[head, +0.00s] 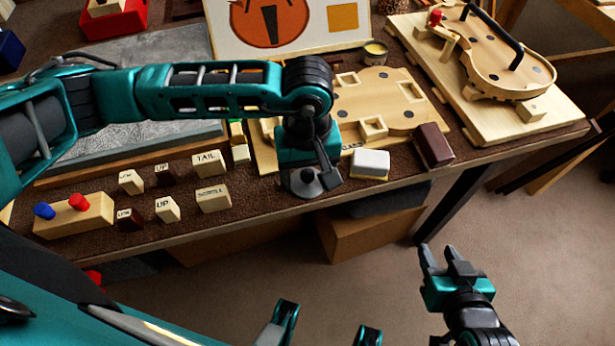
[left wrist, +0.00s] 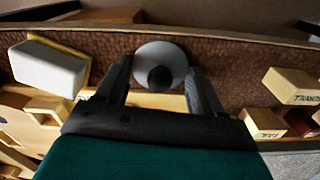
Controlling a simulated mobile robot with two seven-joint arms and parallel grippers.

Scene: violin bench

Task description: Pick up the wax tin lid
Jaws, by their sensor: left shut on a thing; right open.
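The wax tin lid (head: 300,187) is a round grey disc with a dark knob. My left gripper (head: 312,176) points down over it near the front edge of the bench and is shut on it. In the left wrist view the lid (left wrist: 160,52) shows between the fingers of the left gripper (left wrist: 160,80), with its black knob toward the camera. I cannot tell whether the lid touches the mat. The open wax tin (head: 375,50), with yellow wax inside, stands at the back. My right gripper (head: 450,262) is open and empty, in front of the bench.
A white block (head: 370,163) and a brown block (head: 433,146) lie right of the lid. Several labelled blocks, such as TAIL (head: 209,164), stand left. A violin body (head: 500,70) rests on a board at the back right. The bench edge is close.

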